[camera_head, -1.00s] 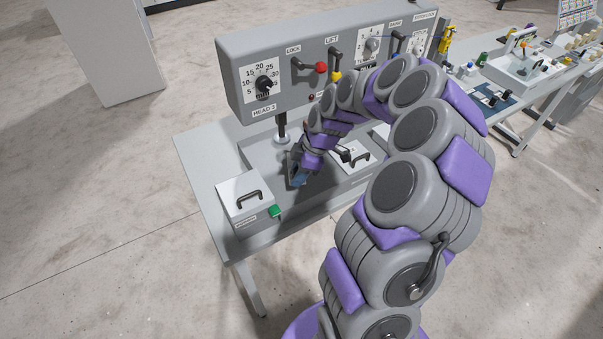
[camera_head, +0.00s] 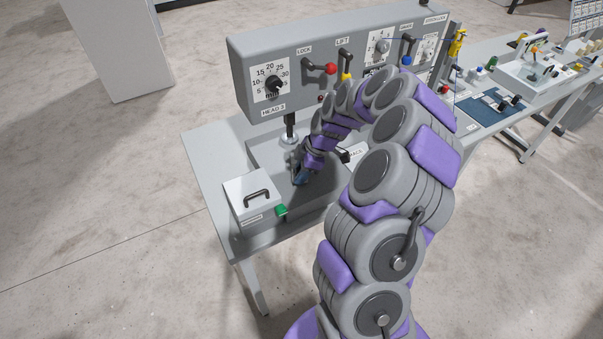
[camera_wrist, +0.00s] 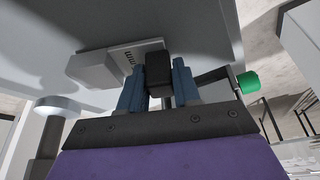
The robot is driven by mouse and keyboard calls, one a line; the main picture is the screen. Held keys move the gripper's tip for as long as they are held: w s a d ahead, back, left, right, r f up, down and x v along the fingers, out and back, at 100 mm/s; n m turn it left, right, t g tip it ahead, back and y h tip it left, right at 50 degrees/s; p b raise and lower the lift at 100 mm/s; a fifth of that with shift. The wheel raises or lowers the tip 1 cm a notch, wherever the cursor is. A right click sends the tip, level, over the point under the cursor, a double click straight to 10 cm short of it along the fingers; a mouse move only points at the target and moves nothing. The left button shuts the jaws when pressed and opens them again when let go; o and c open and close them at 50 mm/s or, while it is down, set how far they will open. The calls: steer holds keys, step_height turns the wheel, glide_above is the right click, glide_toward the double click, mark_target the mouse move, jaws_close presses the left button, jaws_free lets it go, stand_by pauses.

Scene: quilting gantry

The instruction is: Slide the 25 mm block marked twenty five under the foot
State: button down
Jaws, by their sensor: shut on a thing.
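My gripper (camera_wrist: 158,85) has its two blue fingers shut on the dark tab (camera_wrist: 158,68) of a grey block (camera_wrist: 93,70). The block carries a pale label ending in "mm"; its number is not readable. In the wrist view the foot (camera_wrist: 57,106), a pale round disc on a dark rod, is to the left of the gripper, apart from the block. In the head view the foot (camera_head: 289,138) hangs below the grey head, over the machine's recessed bed. My gripper (camera_head: 301,175) is low in that bed, just in front of the foot; the block is mostly hidden there.
The head panel has a dial (camera_head: 273,84), a red-knobbed LOCK lever (camera_head: 330,69) and a LIFT lever (camera_head: 346,75). My arm hides the bed's right side.

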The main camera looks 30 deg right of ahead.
steer(key=shift+w+d+f, duration=0.1)
steer(key=shift+w+d, duration=0.75)
steer(key=shift+w, duration=0.3)
steer(key=shift+w+a, duration=0.9)
steer(key=shift+w, duration=0.4)
steer(key=shift+w+d+f+b, duration=0.15)
steer(key=shift+w+d+b, duration=0.55)
steer(key=shift+w, duration=0.2)
steer(key=shift+w+a, duration=0.3)
steer(key=shift+w, duration=0.05)
steer(key=shift+w+a+r, duration=0.1)
steer(key=shift+a+r, duration=0.1)
steer(key=shift+a, duration=0.1)
steer(key=shift+d+f+b, duration=0.1)
steer(key=shift+d+b, duration=0.2)
steer(key=shift+d, duration=0.1)
